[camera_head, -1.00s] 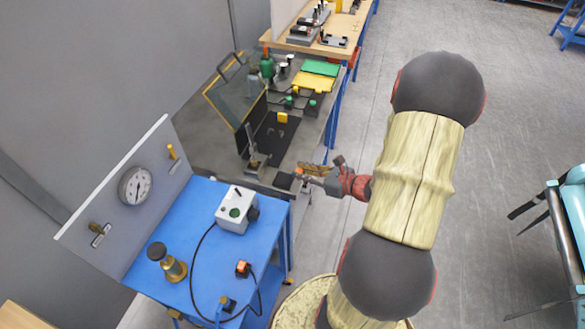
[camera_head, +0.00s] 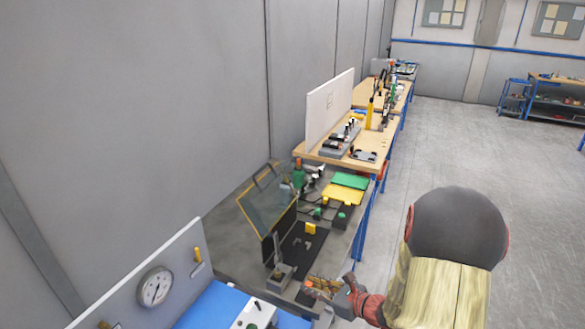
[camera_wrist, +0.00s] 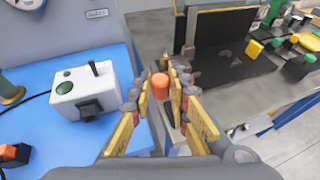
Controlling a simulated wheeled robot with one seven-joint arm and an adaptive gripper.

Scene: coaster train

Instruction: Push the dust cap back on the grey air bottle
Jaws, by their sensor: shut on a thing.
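My gripper (camera_wrist: 163,95) is shut on a small orange cylindrical piece, which looks like the dust cap (camera_wrist: 160,86). The cap sits upright between the yellow-padded fingers. In the head view my gripper (camera_head: 318,288) is at the front edge of the grey bench, with a bit of orange at its tip. At the back of that bench stands a green bottle (camera_head: 298,174) with an orange top. A greyish shape beside it, behind the clear screen, may be the grey air bottle; it is too small and covered to tell.
A clear yellow-edged screen (camera_head: 268,208) stands on the grey bench. Green and yellow trays (camera_head: 343,194) and several small fittings lie to its right. A blue table with a white box (camera_wrist: 82,90) and a gauge panel (camera_head: 155,287) is nearer. Open floor lies right.

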